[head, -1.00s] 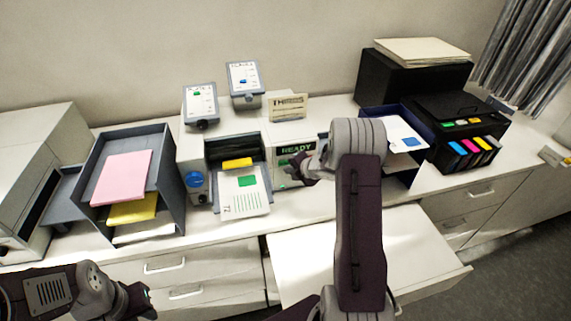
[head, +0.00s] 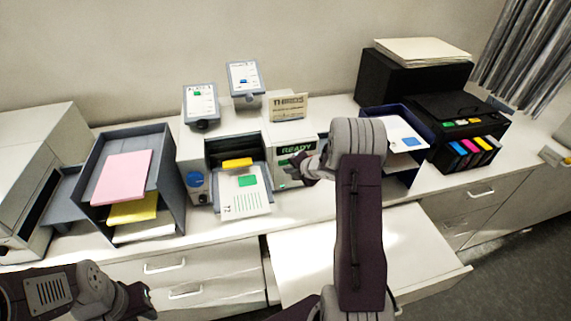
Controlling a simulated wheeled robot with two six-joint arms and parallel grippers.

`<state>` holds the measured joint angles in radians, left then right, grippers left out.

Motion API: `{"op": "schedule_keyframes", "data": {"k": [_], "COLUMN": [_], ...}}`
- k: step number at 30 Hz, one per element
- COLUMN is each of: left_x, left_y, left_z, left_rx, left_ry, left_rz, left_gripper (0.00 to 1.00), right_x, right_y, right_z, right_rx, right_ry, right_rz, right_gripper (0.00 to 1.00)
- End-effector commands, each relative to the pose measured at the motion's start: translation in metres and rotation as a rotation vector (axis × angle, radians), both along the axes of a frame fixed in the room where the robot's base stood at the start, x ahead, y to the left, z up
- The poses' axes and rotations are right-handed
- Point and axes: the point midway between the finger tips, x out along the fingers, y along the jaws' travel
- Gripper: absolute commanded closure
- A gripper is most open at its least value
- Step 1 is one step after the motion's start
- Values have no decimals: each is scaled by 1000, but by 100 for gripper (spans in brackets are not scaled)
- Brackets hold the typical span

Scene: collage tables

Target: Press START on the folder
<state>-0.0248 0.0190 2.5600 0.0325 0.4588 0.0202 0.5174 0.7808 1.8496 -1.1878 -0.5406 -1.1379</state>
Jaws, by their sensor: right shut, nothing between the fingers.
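The folder (head: 189,150) is a white and grey machine in the middle of the counter. Its display (head: 297,149) reads READY in green on the right part of its front. A printed sheet (head: 240,193) with a green square lies on the tray at its front, under a yellow piece. My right gripper (head: 284,181) is shut and empty at the right front of the folder, below the display. Whether the fingertips touch the panel cannot be told. My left gripper (head: 146,300) is low at the left, its fingers unclear.
A grey tray rack (head: 172,190) with pink and yellow paper stands left of the folder. A blue-grey tray (head: 372,114) with a printed sheet and a black printer (head: 455,108) stand to the right. An open drawer (head: 430,243) juts out below my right arm.

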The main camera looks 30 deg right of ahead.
Motion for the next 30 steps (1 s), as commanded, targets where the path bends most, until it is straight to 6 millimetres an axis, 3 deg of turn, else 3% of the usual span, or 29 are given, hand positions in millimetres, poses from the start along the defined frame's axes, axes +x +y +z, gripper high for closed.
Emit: {"op": "schedule_keyframes", "data": {"k": [30], "left_x": [0], "left_y": [0], "left_z": [4], "left_rx": [0], "left_ry": [0], "left_rz": [0], "left_gripper": [73], "right_x": [8], "right_y": [-2], "right_z": [0], "right_rx": [0], "right_ry": [0], "right_rz": [0], "right_gripper": [100]}}
